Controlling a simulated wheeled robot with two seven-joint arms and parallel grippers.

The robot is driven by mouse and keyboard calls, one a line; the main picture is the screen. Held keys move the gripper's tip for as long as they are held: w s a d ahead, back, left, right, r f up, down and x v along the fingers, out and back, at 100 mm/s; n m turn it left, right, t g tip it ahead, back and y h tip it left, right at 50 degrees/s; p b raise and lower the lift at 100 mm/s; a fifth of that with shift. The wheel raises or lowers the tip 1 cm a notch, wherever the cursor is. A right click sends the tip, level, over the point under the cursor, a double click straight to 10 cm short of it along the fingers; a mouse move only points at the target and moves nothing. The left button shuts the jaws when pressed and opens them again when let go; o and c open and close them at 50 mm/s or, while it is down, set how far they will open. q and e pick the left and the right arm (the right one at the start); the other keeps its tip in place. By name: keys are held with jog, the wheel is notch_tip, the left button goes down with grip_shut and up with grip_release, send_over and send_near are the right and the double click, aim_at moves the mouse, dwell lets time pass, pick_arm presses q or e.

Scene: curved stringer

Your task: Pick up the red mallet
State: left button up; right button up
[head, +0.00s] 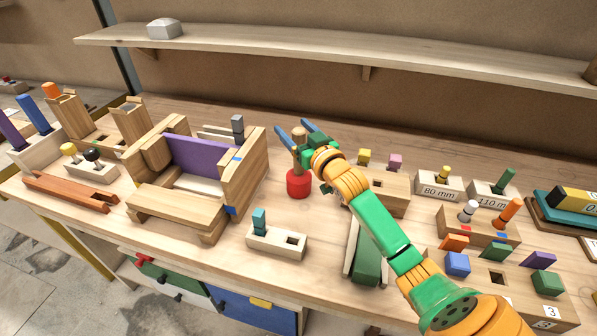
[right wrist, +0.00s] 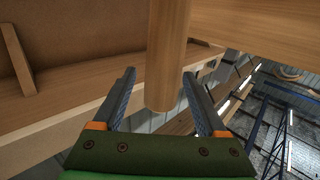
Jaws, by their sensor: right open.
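The red mallet stands upright on the workbench in the head view, with its red head (head: 298,184) down and its light wooden handle (head: 299,142) pointing up. My right gripper (head: 298,131) is open at the upper part of the handle, with one blue finger on either side. In the right wrist view the round wooden handle (right wrist: 166,60) shows between the two open fingers (right wrist: 160,92), with a visible gap to each finger. My left gripper is in neither view.
A wooden stand with a purple panel (head: 205,158) is left of the mallet. A white block with a teal peg (head: 260,221) stands in front. Wooden peg blocks (head: 386,190) are to the right. A long shelf (head: 300,46) runs above the bench (head: 330,240).

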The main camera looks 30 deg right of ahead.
jog(key=shift+w+f, duration=0.15)
jog(key=shift+w, duration=0.6)
jog(key=shift+s, duration=0.25)
jog(key=shift+c, duration=0.6)
grip_shut()
